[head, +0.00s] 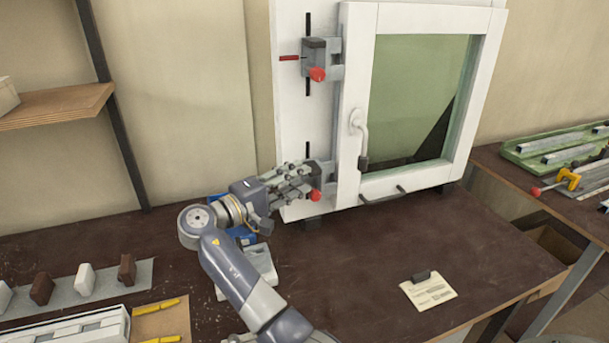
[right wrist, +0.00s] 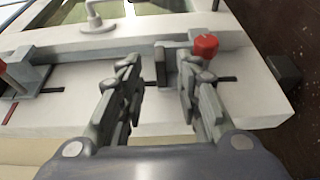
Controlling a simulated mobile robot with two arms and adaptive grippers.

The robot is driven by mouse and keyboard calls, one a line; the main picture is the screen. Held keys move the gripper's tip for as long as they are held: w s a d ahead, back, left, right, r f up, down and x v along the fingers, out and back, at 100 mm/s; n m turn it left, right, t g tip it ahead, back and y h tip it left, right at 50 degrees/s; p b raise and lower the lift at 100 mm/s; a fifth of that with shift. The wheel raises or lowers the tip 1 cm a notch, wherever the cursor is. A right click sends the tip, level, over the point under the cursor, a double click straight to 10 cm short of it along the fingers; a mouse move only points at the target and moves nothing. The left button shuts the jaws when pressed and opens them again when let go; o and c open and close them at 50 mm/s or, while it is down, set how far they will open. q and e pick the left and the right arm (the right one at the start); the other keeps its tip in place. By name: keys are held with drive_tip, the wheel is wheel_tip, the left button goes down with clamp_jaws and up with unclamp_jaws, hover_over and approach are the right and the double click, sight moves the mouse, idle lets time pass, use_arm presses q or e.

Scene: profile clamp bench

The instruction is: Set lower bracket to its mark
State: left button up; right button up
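The lower bracket (head: 326,172) is a grey block with a red knob, on the left side of the white window frame. In the right wrist view the lower bracket (right wrist: 173,68) sits on a black slot line. My right gripper (head: 300,180) reaches it from the left. In the right wrist view my right gripper (right wrist: 158,72) is open, its fingers spread on both sides of the slot. The right-hand finger overlaps the bracket's edge; contact cannot be told. The left-hand finger stands apart from it. The lower bracket's mark cannot be made out. My left gripper is not in view.
The upper bracket (head: 314,55) sits higher on the frame beside a red mark (head: 289,57). The window's handle (head: 360,135) hangs at its left. A paper note (head: 429,291) lies on the bench front; the bench around it is clear. A green tray (head: 560,148) stands right.

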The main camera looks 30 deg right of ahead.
drive_tip(key=s+a, duration=0.1)
drive_tip(key=a, duration=0.7)
drive_tip(key=shift+s+a, duration=0.15)
drive_tip(key=shift+a, duration=0.15)
